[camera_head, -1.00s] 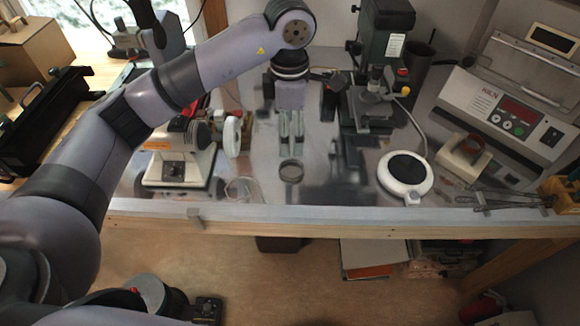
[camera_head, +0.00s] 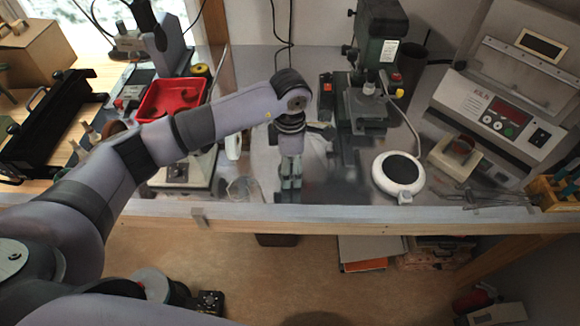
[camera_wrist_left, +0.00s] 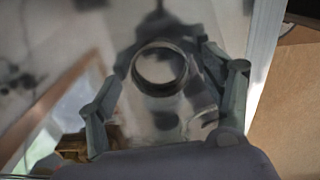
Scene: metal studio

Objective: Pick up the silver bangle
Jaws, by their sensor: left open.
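The silver bangle (camera_wrist_left: 183,70) lies on the shiny metal bench top (camera_wrist_left: 150,30), seen as a ring in the left wrist view. My left gripper (camera_head: 291,187) points down over the bench near its front edge. It is open, and in the wrist view its two fingers stand on either side of the bangle, with no clear contact. In the head view the gripper hides the bangle. My right gripper is not in view.
A clear glass vessel (camera_head: 243,189) stands just left of the gripper. A green machine (camera_head: 380,45) stands behind to the right, and a white round device (camera_head: 398,173) lies further right. The bench's front edge (camera_head: 350,212) is close.

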